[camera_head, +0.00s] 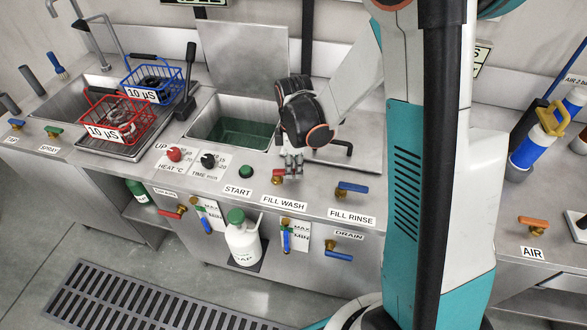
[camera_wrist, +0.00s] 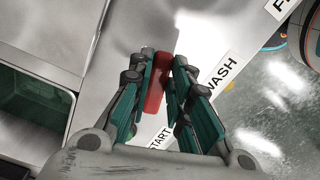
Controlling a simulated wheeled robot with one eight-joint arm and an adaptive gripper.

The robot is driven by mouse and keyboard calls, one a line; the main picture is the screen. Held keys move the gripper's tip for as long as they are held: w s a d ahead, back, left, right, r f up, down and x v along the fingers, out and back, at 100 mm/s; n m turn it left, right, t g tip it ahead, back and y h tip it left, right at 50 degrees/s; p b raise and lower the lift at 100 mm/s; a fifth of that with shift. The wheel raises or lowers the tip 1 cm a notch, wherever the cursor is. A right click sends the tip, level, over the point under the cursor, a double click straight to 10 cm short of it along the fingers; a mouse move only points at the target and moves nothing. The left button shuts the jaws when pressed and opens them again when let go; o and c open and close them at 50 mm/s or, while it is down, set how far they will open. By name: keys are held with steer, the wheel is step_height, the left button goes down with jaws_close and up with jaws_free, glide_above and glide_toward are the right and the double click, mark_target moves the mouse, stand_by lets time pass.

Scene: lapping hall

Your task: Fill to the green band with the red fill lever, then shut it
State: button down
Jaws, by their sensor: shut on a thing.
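The red fill lever (camera_head: 278,174) sits on a brass valve behind the FILL WASH label (camera_head: 284,203) on the counter. My gripper (camera_head: 292,172) reaches down onto the lever from above. In the wrist view the red lever (camera_wrist: 158,82) lies between the two fingers of my gripper (camera_wrist: 160,72), which are shut on it. The wash tank (camera_head: 205,131) behind it holds dark green liquid. A level gauge (camera_head: 286,238) with MAX and MIN marks is on the front below the lever. Blue shows in its tube; the exact level against the green band is too small to read.
A blue-handled FILL RINSE valve (camera_head: 352,188) is to the right. The blue DRAIN lever (camera_head: 338,256) and a white bottle with a green cap (camera_head: 243,245) are at the front. Red (camera_head: 110,122) and blue (camera_head: 150,78) baskets stand left of the tank.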

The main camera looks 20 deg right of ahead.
mark_target(294, 170)
steer(key=shift+w, duration=0.1)
steer(key=c, duration=1.5)
jaws_free()
step_height(294, 170, up, 12)
